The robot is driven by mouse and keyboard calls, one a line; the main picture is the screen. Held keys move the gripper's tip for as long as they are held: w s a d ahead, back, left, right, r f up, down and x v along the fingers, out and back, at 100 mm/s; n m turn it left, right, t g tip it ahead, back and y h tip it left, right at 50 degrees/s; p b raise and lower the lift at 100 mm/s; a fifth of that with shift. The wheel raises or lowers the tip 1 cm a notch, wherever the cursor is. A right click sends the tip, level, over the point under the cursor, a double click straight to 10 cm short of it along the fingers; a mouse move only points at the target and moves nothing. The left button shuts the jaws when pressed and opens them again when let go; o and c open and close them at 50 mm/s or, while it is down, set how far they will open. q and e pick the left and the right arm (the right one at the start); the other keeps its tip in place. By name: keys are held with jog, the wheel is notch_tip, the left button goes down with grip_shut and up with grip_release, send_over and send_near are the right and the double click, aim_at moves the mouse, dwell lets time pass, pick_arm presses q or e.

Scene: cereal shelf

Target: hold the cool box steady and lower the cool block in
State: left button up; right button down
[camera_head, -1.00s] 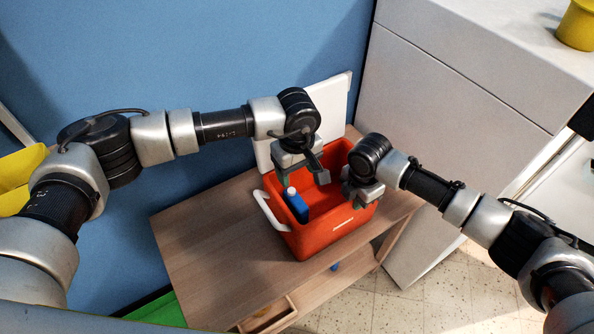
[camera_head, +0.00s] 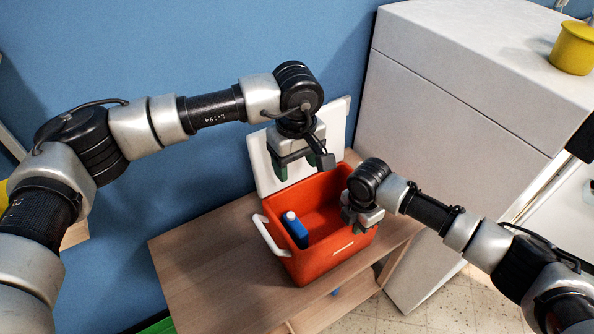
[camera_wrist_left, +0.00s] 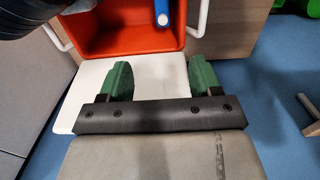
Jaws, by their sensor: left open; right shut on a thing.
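The red cool box (camera_head: 325,262) stands on the wooden table, its white lid (camera_head: 262,165) open at the back. The blue block with a white cap (camera_head: 297,232) is inside the box, tilted against its left side; its lower end is hidden. It also shows at the top edge of the left wrist view (camera_wrist_left: 162,12). My left gripper (camera_head: 303,168) is open and empty, above the back of the box and apart from the block. My right gripper (camera_head: 358,215) is shut on the box's right rim; the grip itself is partly hidden.
The wooden table (camera_head: 205,262) has bare room left of the box. A white handle (camera_head: 268,238) sticks out on the box's left side. A white cabinet (camera_head: 440,130) stands close on the right, with a yellow pot (camera_head: 574,48) on top. The blue wall is behind.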

pick_arm(q)
jog(key=shift+r, duration=0.6)
pick_arm(e)
jog(key=shift+a, duration=0.1)
pick_arm(q)
jog(key=shift+r, duration=0.1)
notch_tip(320, 180, up, 7)
dwell(0.4)
pick_arm(e)
jog(key=c, duration=1)
grip_release()
jog(key=shift+c, duration=0.2)
